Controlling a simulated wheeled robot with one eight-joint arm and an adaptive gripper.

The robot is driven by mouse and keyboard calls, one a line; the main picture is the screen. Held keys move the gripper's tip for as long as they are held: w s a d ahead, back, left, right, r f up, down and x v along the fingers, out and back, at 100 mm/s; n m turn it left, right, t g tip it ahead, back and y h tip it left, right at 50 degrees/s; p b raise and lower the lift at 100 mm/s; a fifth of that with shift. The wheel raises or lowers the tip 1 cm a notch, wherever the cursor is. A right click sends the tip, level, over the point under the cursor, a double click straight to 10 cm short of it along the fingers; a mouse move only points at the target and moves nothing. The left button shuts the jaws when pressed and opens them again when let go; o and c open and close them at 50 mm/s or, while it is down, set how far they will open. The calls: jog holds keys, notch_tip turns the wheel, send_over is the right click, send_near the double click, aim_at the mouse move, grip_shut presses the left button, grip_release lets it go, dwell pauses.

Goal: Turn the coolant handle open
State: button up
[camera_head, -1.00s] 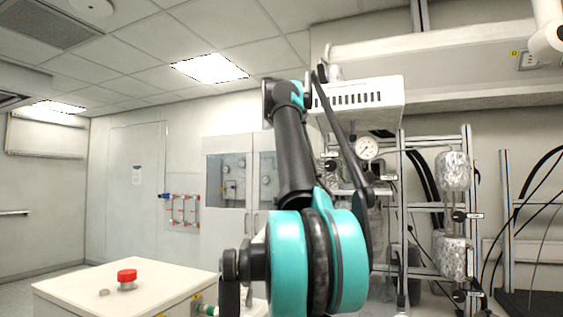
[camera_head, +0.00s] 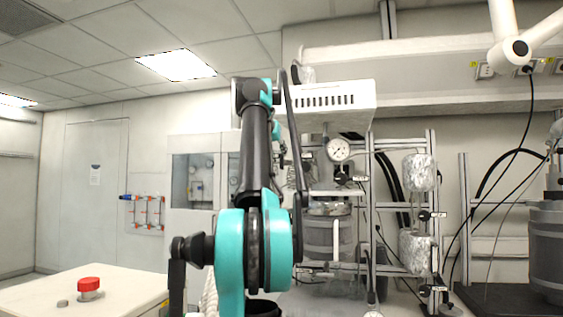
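I cannot tell for certain which part is the coolant handle. Small black valve knobs (camera_head: 425,215) with white labels sit on the metal frame right of centre, beside foil-wrapped cylinders (camera_head: 418,173). A round white pressure gauge (camera_head: 338,150) is above a grey reactor vessel (camera_head: 322,232). On the back-left wall is a small panel of orange-red fittings and tubes (camera_head: 147,212) with a blue part at its upper left. My teal and black arm rises through the middle and hides part of the rack. My gripper does not show; it may be behind the arm.
A pale cabinet with a red button (camera_head: 89,284) stands at the lower left. A white slotted box (camera_head: 332,104) hangs above the reactor. Another grey vessel (camera_head: 547,245) stands at the far right, with black cables hanging near it. A windowed white cabinet (camera_head: 193,180) is behind my arm.

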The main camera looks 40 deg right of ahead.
aim_at(281, 158)
jog(key=x, duration=0.7)
jog(key=shift+w+d+f, duration=0.1)
jog(key=shift+d+f, duration=0.05)
grip_shut()
